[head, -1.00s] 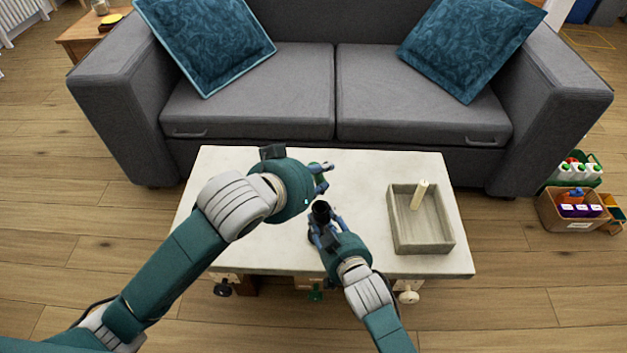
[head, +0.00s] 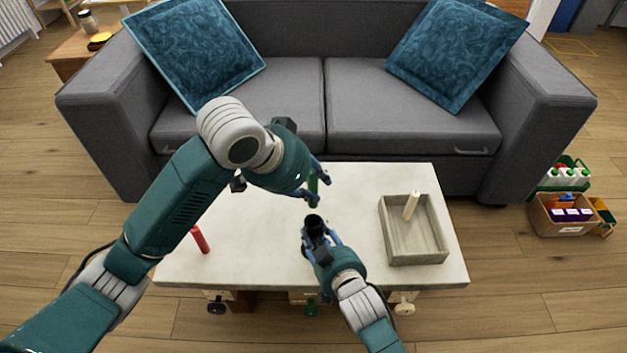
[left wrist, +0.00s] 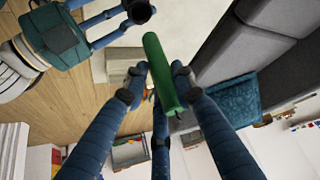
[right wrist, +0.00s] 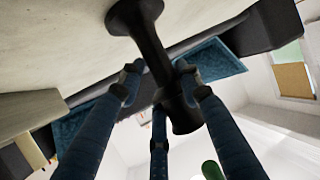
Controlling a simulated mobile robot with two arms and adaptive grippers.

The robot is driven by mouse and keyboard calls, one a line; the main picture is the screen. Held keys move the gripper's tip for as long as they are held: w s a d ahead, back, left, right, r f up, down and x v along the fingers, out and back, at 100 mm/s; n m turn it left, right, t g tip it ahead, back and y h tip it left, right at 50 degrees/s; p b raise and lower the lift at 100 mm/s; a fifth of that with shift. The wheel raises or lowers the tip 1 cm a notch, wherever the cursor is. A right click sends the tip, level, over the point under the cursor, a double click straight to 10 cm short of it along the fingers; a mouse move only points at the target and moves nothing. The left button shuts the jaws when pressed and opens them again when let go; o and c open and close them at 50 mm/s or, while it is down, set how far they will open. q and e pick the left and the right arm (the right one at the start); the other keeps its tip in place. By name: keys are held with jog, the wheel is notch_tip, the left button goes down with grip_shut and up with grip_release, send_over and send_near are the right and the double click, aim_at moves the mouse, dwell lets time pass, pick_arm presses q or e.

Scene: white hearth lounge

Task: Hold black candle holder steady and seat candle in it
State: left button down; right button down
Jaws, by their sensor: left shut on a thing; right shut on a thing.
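My left gripper (head: 316,187) is shut on a green candle (head: 313,184) and holds it above the table. The candle also shows between the fingers in the left wrist view (left wrist: 162,70). My right gripper (head: 320,243) is shut on the black candle holder (head: 314,222). In the right wrist view the holder (right wrist: 153,45) runs between the fingers, its wide base toward the tabletop. The candle is apart from the holder, above and beyond it in the head view. Its end (right wrist: 211,171) shows at the bottom of the right wrist view. Contact between holder and table is unclear.
A red candle (head: 200,240) is on the pale table (head: 360,200) at left. A grey tray (head: 418,256) with a cream candle (head: 411,206) stands at right. The grey sofa (head: 380,105) is close behind the table. The tabletop between holder and tray is clear.

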aim_at(314, 208)
pick_arm(q)
jog(key=shift+f, duration=2.65)
pick_arm(e)
jog(key=shift+r, duration=0.15)
pick_arm(q)
jog(key=shift+f, duration=2.35)
jog(key=c, duration=1.3)
grip_release()
jog(key=shift+c, duration=0.2)
jog(key=v, duration=1.2)
